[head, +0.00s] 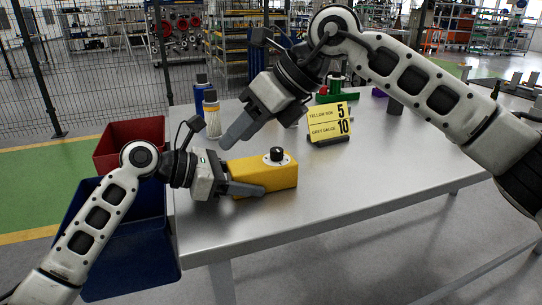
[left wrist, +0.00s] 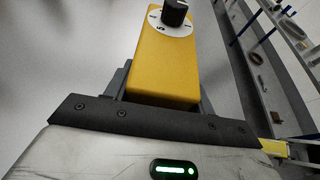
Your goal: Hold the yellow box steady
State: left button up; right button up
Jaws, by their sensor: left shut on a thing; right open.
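The yellow box (head: 268,174) lies on the metal table, with a black knob (head: 276,154) on a white dial on its top. My left gripper (head: 245,188) is shut on the near-left end of the box. In the left wrist view the yellow box (left wrist: 160,62) sits between my left fingers, and its black knob (left wrist: 174,12) and white numbered dial show at the top. My right gripper (head: 236,134) is open and empty, above the table to the upper left of the box, apart from it.
A sign (head: 329,121) reading yellow box 5, grey gauge 10 stands behind the box. Bottles (head: 211,114) stand at the table's back left. A red bin (head: 127,140) and a blue bin (head: 135,255) are left of the table. The table's right front (head: 390,180) is clear.

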jog(key=s+a+r+n+t+y, duration=0.2)
jog(key=s+r+n+y, duration=0.25)
jog(key=y, duration=0.65)
jog(key=w+d+f+m+t+h, duration=0.1)
jog(key=d+f+m+t+h, duration=0.15)
jog(key=d+m+t, duration=0.55)
jog(key=m+t+h, duration=0.3)
jog(key=t+h, duration=0.1)
jog(key=h, duration=0.4)
send_near(281, 155)
jog(key=shift+s+r, duration=0.15)
jog(key=shift+s, duration=0.1)
jog(key=shift+w, duration=0.25)
jog(key=x, duration=1.1)
jog(key=shift+w+a, duration=0.15)
grip_shut()
